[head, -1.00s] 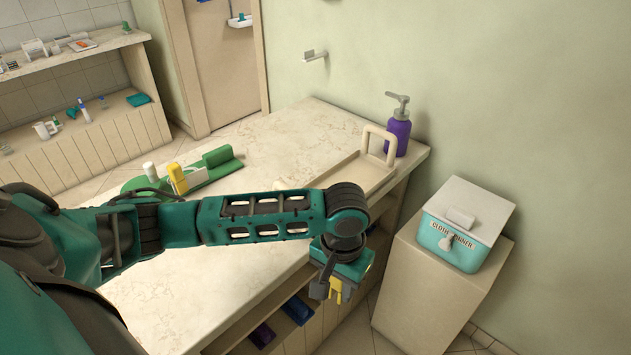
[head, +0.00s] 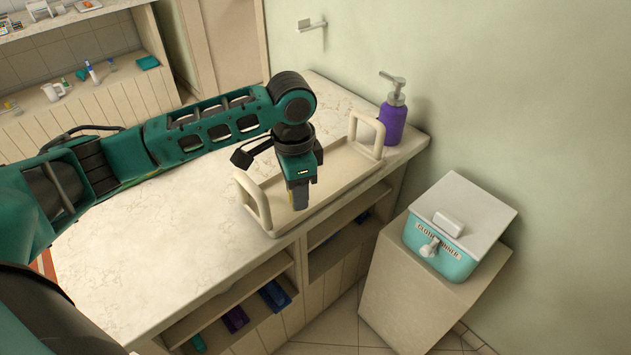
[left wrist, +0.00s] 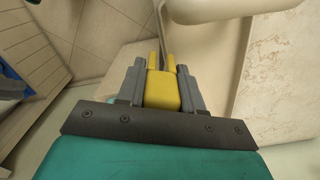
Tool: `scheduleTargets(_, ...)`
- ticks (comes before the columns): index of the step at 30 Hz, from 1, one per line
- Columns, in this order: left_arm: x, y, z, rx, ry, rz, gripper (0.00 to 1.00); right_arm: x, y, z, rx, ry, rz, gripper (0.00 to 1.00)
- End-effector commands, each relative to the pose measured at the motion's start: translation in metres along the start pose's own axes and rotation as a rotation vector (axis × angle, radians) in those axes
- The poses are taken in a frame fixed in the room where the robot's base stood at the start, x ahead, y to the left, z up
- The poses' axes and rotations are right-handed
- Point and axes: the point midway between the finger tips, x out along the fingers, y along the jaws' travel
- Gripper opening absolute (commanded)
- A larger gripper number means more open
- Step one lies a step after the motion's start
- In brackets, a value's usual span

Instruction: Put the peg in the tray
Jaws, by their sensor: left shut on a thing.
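The beige tray (head: 342,165) with two raised handles lies on the counter along its edge. My left gripper (head: 299,200) points down over the tray, close to its near handle (head: 246,197). In the left wrist view the gripper (left wrist: 161,75) is shut on a yellow peg (left wrist: 162,92), with the peg's two prongs sticking out beyond the fingers. The peg is mostly hidden by the gripper in the head view, and its gap above the tray floor is hard to judge. My right gripper is not in view.
A purple pump bottle (head: 392,112) stands by the tray's far handle. A teal box with a pale lid (head: 462,212) sits on a separate stand to the right. Open shelves (head: 245,300) lie below the counter. The marble counter top (head: 170,250) near the tray is clear.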

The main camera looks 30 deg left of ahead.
Motion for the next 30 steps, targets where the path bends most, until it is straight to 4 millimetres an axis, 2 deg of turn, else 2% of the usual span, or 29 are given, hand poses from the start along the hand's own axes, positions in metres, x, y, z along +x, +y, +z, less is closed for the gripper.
scheduleTargets(1,-0.011,-0.01,0.0,0.084,0.002,-0.004,0.07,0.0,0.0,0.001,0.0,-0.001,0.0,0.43)
scheduleTargets(9,-0.069,-0.049,0.001,0.617,0.001,-0.006,0.07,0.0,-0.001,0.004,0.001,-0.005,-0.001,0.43)
scheduleTargets(15,-0.107,-0.068,0.005,0.957,0.001,-0.004,0.07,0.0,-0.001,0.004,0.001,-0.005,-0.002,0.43)
scheduleTargets(18,-0.12,-0.073,0.007,1.074,0.0,-0.002,0.07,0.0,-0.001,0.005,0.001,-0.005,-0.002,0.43)
scheduleTargets(22,-0.129,-0.077,0.009,1.161,-0.001,0.0,0.07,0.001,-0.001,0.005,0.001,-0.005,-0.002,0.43)
scheduleTargets(24,-0.126,-0.077,0.009,1.181,-0.001,0.002,0.07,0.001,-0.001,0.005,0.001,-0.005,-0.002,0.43)
scheduleTargets(26,-0.117,-0.077,0.01,1.187,-0.003,0.005,0.07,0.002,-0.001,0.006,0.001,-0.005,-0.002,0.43)
scheduleTargets(30,-0.082,-0.077,0.01,1.188,-0.003,0.008,0.07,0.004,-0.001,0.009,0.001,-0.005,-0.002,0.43)
